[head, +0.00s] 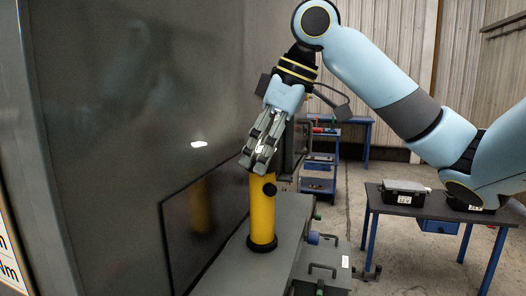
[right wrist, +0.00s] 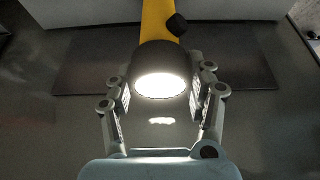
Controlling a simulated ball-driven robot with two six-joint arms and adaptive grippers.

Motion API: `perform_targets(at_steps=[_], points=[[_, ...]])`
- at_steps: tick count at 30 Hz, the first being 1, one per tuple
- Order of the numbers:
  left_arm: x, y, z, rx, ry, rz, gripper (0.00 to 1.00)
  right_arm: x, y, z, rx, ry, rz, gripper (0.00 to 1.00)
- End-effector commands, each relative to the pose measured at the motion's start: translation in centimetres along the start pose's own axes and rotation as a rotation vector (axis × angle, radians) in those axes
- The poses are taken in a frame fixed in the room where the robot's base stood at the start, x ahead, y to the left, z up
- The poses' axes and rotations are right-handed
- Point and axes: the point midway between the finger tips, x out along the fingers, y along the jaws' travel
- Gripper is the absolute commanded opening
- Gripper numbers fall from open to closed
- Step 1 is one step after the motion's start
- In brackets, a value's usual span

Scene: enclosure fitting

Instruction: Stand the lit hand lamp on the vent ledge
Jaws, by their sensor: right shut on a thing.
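The hand lamp (head: 262,212) has a yellow body, a black foot and a black side knob. It stands upright at the grey ledge (head: 291,225) beside the dark enclosure wall. Its foot appears to be on the ledge top, but I cannot tell if it touches. My right gripper (head: 260,158) comes down from above and is shut on the lamp's upper end. In the right wrist view the lamp's lens (right wrist: 160,85) glows white between the fingers (right wrist: 161,88). My left gripper is not in view.
The enclosure wall (head: 110,120) rises close to the left, with a dark panel (head: 205,225) just beside the lamp. A table (head: 440,208) with a black case (head: 404,192) stands at the right. A blue trolley (head: 318,174) is behind. Open floor lies between.

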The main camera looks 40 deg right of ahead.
Motion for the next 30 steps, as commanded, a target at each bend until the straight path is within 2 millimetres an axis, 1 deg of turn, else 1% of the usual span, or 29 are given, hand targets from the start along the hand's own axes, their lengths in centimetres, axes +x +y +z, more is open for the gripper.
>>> perform_targets(at_steps=[2, 3, 7, 8, 16, 19, 23, 30], points=[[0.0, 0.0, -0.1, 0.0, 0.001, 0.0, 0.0, 0.2, 0.0, 0.1, 0.0, 0.0, 0.0, 0.0], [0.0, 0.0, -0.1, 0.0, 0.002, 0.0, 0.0, 0.1, 0.0, 0.1, 0.0, 0.0, 0.0, 0.59], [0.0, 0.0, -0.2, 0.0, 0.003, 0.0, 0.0, 0.1, 0.0, 0.1, 0.0, 0.0, 0.0, 0.76], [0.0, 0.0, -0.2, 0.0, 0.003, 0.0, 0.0, 0.1, 0.0, 0.1, 0.0, 0.0, 0.0, 0.78], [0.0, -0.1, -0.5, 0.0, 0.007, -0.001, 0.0, 0.0, 0.0, 0.0, 0.0, 0.0, 0.0, 0.78], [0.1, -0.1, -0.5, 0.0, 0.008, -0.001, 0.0, -0.8, 0.1, 0.0, 0.0, 0.0, 0.002, 0.78], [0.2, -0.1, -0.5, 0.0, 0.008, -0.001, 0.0, -3.1, 0.1, 0.0, -0.001, 0.0, 0.006, 0.78], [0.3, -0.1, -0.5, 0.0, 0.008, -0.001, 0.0, -8.6, 0.1, -0.1, 0.001, 0.003, 0.005, 0.78]])
